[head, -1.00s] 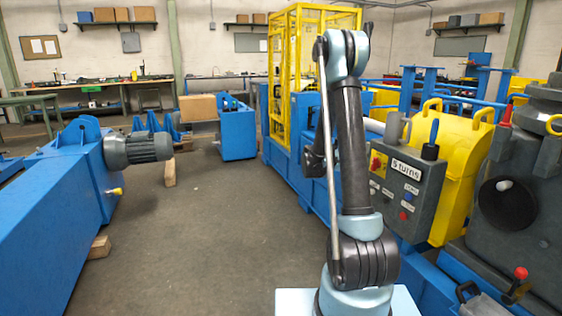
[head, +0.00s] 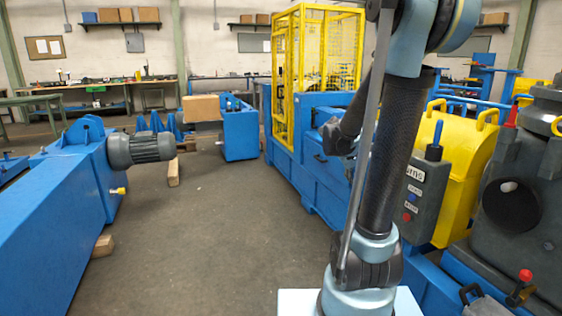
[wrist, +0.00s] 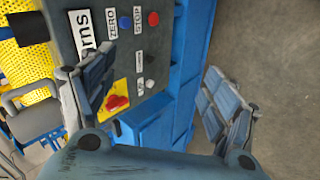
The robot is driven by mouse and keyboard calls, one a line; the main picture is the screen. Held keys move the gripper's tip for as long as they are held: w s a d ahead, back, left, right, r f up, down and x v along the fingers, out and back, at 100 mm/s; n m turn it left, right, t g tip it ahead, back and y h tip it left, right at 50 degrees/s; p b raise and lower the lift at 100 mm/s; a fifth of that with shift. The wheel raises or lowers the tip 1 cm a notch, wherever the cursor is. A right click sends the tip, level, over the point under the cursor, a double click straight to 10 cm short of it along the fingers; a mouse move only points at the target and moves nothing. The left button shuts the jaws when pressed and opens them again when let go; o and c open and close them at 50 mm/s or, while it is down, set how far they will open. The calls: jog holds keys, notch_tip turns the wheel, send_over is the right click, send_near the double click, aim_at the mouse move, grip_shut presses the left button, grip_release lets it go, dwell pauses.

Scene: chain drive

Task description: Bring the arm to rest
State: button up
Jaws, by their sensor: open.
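In the head view my arm (head: 393,150) rises from its pale blue base and leans right, with its elbow at the top edge. A darker lower part of the arm shows behind it, in front of the blue machine frame. My gripper cannot be made out clearly there. In the wrist view my gripper (wrist: 157,80) is open, its two padded fingers wide apart with nothing held between them. Beyond the fingers are the grey control box, the blue frame and the floor.
The control box (head: 429,205) with buttons is partly behind my arm. A yellow guard (head: 466,160) and dark machine (head: 513,190) stand right. A red-yellow switch (wrist: 118,102) shows near the left finger. Open floor (head: 215,235) lies left; a blue beam (head: 50,215) bounds it.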

jog(key=s+a+f+y, duration=0.2)
jog(key=s+a, duration=0.2)
jog(key=s, duration=0.4)
jog(key=s+a+f+m+y, duration=0.1)
jog(key=s+a+f+y, duration=0.2)
jog(key=s, duration=0.5)
jog(key=s+a+f+y, duration=0.2)
jog(key=s+a, duration=0.4)
jog(key=s, duration=0.2)
jog(key=shift+f+m+g+y, duration=0.3)
jog(key=shift+g+y, duration=0.1)
jog(key=shift+s+a, duration=0.1)
jog(key=shift+w+f, duration=0.2)
jog(key=shift+w, duration=0.25)
jog(key=shift+c, duration=0.2)
